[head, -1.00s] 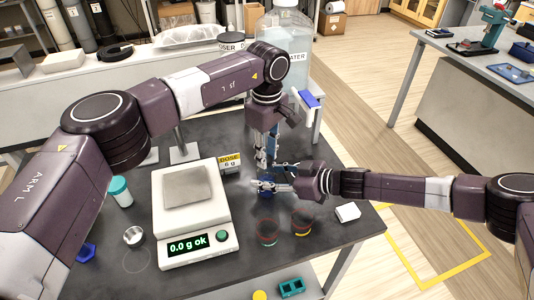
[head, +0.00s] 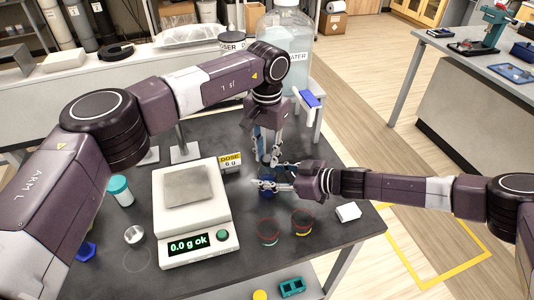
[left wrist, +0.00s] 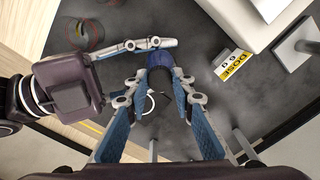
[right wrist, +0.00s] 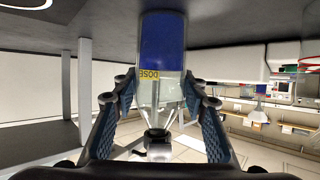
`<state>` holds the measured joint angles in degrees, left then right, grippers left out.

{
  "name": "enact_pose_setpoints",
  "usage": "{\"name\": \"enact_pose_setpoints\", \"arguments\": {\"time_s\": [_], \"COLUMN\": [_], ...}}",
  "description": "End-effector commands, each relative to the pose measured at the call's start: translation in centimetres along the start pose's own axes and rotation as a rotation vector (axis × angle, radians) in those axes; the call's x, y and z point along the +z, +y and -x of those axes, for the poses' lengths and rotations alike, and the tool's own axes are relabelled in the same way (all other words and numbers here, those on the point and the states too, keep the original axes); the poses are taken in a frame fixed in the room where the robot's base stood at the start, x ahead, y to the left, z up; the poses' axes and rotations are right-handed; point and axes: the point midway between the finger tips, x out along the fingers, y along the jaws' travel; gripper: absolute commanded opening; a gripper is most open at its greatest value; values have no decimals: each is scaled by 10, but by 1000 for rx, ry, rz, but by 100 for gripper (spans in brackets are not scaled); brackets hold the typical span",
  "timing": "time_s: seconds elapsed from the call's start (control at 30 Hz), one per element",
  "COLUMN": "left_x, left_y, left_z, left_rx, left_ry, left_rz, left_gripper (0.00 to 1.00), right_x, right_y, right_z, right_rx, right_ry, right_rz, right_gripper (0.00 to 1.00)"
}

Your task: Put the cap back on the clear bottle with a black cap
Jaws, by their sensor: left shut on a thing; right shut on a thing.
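The clear bottle (right wrist: 163,45), blue in its lower part, stands between the fingers of my right gripper (right wrist: 160,88), upside down in the right wrist view. In the head view my right gripper (head: 258,184) is shut on it from the right, low over the table. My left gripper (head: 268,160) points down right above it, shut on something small. This is most likely the black cap, but the fingers largely hide it. In the left wrist view the left fingertips (left wrist: 160,72) close around the dark blue bottle top area (left wrist: 160,60), and whether cap and neck touch cannot be told.
A scale (head: 190,245) reading 0.0 g stands left of the grippers, with a DOSE 6 g sign (head: 230,162) behind. A teal-lidded jar (head: 120,190) stands left of the scale.

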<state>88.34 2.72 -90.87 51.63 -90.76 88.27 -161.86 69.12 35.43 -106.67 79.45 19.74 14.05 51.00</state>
Motion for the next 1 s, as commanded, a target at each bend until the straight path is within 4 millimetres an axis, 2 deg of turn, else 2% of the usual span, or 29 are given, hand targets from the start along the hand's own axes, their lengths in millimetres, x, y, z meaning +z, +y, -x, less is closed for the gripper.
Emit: {"name": "enact_pose_setpoints", "arguments": {"time_s": [0.2,0.23,0.37,0.4,0.73,1.0], "left_x": [-1,-1,0,0,0,-1], "left_y": [-1,-1,-1,-1,0,-1], "left_z": [1,1,1,1,5,38], "left_rx": [-2,-2,-1,-1,-1,-1], "left_ry": [2,2,2,2,2,2], "left_rz": [3,3,4,4,4,4], "left_gripper": [16,25,39,40,40,40], "right_x": [1,1,1,1,1,1], "right_y": [0,0,0,0,0,0], "right_z": [0,0,0,0,0,0], "right_rx": [-1,-1,-1,-1,-1,-1], "right_ry": [-1,-1,-1,-1,-1,-1], "right_rz": [0,0,0,0,0,0], "right_gripper": [0,0,0,0,0,0]}}
